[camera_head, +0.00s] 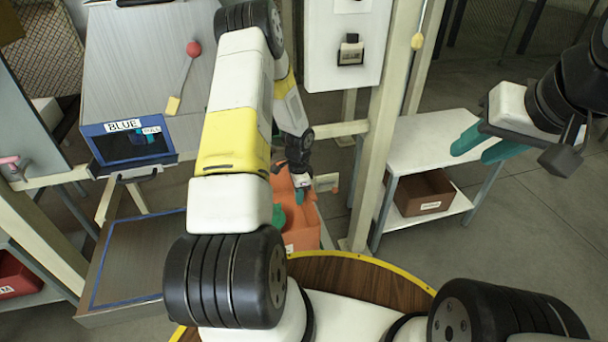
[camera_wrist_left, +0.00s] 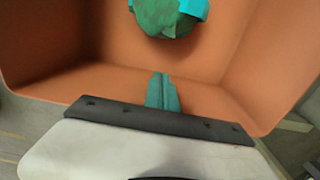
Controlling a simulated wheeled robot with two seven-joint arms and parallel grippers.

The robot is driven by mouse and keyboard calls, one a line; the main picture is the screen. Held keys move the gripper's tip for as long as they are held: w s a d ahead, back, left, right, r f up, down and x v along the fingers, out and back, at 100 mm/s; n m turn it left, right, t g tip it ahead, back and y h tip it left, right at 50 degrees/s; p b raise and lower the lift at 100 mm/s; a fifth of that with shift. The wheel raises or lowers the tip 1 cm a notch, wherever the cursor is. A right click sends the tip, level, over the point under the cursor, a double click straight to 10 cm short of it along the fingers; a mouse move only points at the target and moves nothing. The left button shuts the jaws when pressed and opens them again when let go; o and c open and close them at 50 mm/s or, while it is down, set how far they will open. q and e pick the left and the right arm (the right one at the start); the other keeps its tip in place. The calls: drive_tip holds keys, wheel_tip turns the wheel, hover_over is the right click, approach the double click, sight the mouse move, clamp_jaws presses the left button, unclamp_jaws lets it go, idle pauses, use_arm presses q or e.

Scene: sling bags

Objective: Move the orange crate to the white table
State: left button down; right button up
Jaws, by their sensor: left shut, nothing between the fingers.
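The orange crate (camera_head: 303,237) is partly hidden behind my left arm in the head view. Its inside fills much of the left wrist view (camera_wrist_left: 95,90). A green item with cyan parts (camera_wrist_left: 165,18) lies in it. My left gripper (camera_head: 299,196) is at the crate, with its teal fingers (camera_wrist_left: 162,92) shut and empty in front of the crate's near wall. I cannot tell if they touch it. The white table (camera_head: 440,138) stands to the right, its top clear. My right gripper (camera_head: 482,146) is open and empty above the table's right side.
A brown bin (camera_head: 424,192) sits on the table's lower shelf. A beige post (camera_head: 378,130) stands between crate and table. A grey chute unit labelled BLUE (camera_head: 140,65) is at the left. A round wooden surface with a yellow rim (camera_head: 345,277) is in front.

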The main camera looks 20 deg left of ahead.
use_arm(q)
drive_tip(key=shift+w+d, duration=0.2)
drive_tip(key=shift+d, duration=0.15)
drive_tip(key=shift+d, duration=0.1)
drive_tip(key=w+d, duration=0.6)
drive_tip(key=d, duration=0.4)
drive_tip(key=shift+w+d, duration=0.2)
drive_tip(key=shift+d, duration=0.05)
drive_tip(key=shift+a, duration=0.1)
